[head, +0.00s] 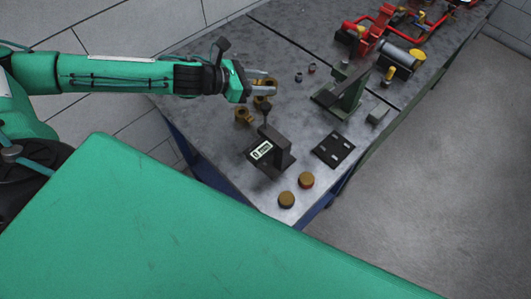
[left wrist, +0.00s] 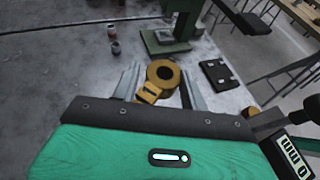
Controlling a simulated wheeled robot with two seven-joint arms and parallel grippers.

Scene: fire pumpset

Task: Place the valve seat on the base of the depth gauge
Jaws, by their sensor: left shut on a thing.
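My left gripper (head: 270,88) is shut on a brass valve seat (head: 260,102), a ring with a round hole, at the back left of the table. In the left wrist view the valve seat (left wrist: 162,72) lies between the two fingers (left wrist: 158,88). The dark depth gauge (head: 283,152), with a lit display and an upright post, stands nearer me on the table, apart from the held seat. Its display (left wrist: 297,168) shows at the right edge of the left wrist view. Another brass piece (head: 243,116) lies beside the gripper. My right gripper is out of view.
Two round brass-topped pieces (head: 296,189) stand near the front corner. A black slotted plate (head: 333,150) lies right of the gauge. A green stand (head: 347,100) and two small cylinders (head: 305,72) stand behind. Red pump parts (head: 375,28) fill the far end.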

